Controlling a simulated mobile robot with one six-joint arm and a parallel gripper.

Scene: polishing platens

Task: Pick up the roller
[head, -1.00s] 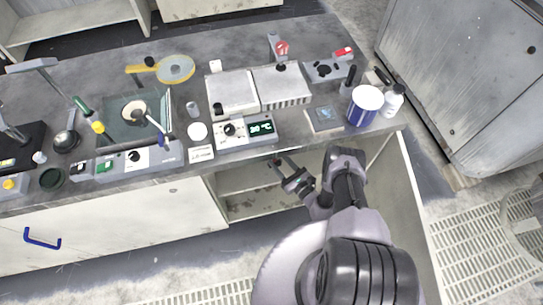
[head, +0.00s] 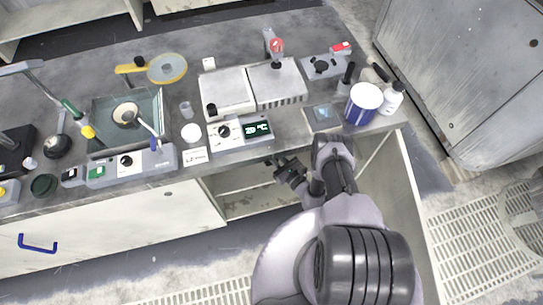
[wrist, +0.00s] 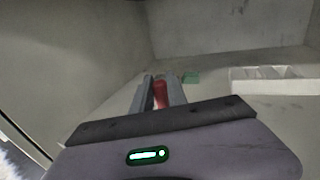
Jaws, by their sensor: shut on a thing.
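My gripper (head: 275,161) is low at the front edge of the counter, by the open shelf space beneath it. In the wrist view my gripper (wrist: 162,80) has its two grey fingers close together on a slim red piece, which I take to be the roller (wrist: 160,95). The fingers hide its sides, and its far end cannot be made out. In the head view the held piece is too small and covered to make out.
The counter (head: 240,160) overhangs the shelf space. On it are a hotplate unit (head: 229,92), a display box (head: 240,131), a blue-white tub (head: 363,103) and a white bottle (head: 391,98). A pale tray (wrist: 272,80) and a green block (wrist: 191,77) lie ahead inside.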

